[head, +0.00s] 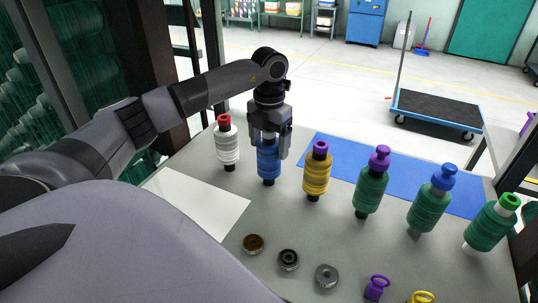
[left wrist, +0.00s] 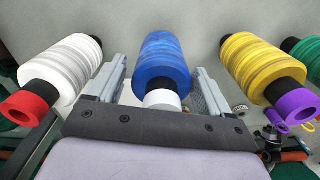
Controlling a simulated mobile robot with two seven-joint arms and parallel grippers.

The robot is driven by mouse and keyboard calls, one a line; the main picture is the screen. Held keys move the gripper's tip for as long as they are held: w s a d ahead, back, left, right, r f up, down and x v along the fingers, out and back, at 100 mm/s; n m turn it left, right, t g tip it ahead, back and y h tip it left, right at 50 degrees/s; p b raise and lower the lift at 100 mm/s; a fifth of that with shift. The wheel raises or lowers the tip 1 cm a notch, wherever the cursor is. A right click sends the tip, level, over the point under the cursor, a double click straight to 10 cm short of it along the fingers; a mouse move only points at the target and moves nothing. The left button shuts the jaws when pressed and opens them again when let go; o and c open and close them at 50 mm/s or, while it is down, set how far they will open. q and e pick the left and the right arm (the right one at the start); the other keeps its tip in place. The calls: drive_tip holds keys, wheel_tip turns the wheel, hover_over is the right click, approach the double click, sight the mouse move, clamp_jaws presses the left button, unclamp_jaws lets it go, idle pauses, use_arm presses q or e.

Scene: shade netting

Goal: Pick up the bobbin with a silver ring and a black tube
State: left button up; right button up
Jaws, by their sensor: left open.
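The blue bobbin (head: 268,160) stands upright on the grey table, with a black tube end showing below its thread. In the left wrist view the same blue bobbin (left wrist: 162,60) has a pale whitish-silver ring (left wrist: 163,99) at its near end, with a dark tube strip between. My left gripper (head: 270,146) points down over this bobbin and is open. Its two fingers (left wrist: 161,80) lie on either side of the blue thread, with small gaps showing in the wrist view. The gripper hides the bobbin's top in the head view. My right gripper is not in view.
A white bobbin with a red ring (head: 227,146) stands close left, a yellow one with a purple ring (head: 317,172) close right. Several green bobbins (head: 371,190) stand farther right. Loose round parts (head: 288,259) lie in front. A blue mat (head: 395,175) lies behind.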

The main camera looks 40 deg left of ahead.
use_arm(q)
drive_tip(key=shift+f, duration=0.2)
drive_tip(key=c, duration=1.2)
drive_tip(key=shift+r, duration=0.1)
